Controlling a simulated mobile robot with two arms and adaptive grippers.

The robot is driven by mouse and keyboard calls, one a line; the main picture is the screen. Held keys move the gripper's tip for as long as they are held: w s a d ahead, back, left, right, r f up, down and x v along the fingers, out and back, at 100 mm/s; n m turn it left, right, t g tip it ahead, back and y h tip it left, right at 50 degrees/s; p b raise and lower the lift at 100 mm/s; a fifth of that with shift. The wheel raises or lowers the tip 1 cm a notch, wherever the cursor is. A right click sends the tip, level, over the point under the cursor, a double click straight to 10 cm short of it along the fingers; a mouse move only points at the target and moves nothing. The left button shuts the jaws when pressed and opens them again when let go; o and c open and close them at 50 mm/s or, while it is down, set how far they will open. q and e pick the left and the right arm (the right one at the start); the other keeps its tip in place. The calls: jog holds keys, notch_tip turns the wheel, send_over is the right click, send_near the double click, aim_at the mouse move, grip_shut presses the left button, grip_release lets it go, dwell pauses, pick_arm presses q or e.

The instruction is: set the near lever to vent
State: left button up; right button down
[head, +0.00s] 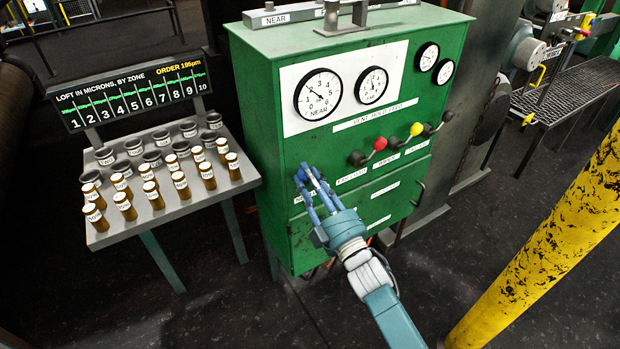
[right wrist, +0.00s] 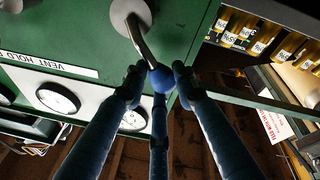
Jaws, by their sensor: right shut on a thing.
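The near lever is a metal shaft (right wrist: 147,48) with a blue ball knob (right wrist: 162,78), on the front of a green cabinet (head: 262,95). My right gripper (head: 308,176) reaches up to the cabinet's left front. In the right wrist view its fingers (right wrist: 160,88) close around the blue knob. In the head view the fingers largely hide this lever. A white strip reading VENT HOLD FEED (head: 375,115) runs above the levers. The near gauge (head: 318,94) is at upper left of the panel. My left gripper is not in view.
To the right on the panel are levers with red (head: 380,143), yellow (head: 416,129) and black (head: 447,116) knobs. A table (head: 190,207) with several amber vials and dark cups stands left of the cabinet. A yellow post (head: 555,240) rises at right.

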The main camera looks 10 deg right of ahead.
jog(key=c, duration=1.6)
grip_release()
jog(key=shift+s+a+f, duration=0.1)
jog(key=shift+a+f, duration=0.05)
jog(key=shift+a, duration=0.1)
jog(key=shift+o, duration=0.7)
jog(key=shift+a, duration=0.1)
jog(key=shift+s+d+f, duration=0.1)
jog(key=shift+s+d, duration=0.1)
jog(key=v, duration=1.1)
jog(key=shift+s, duration=0.3)
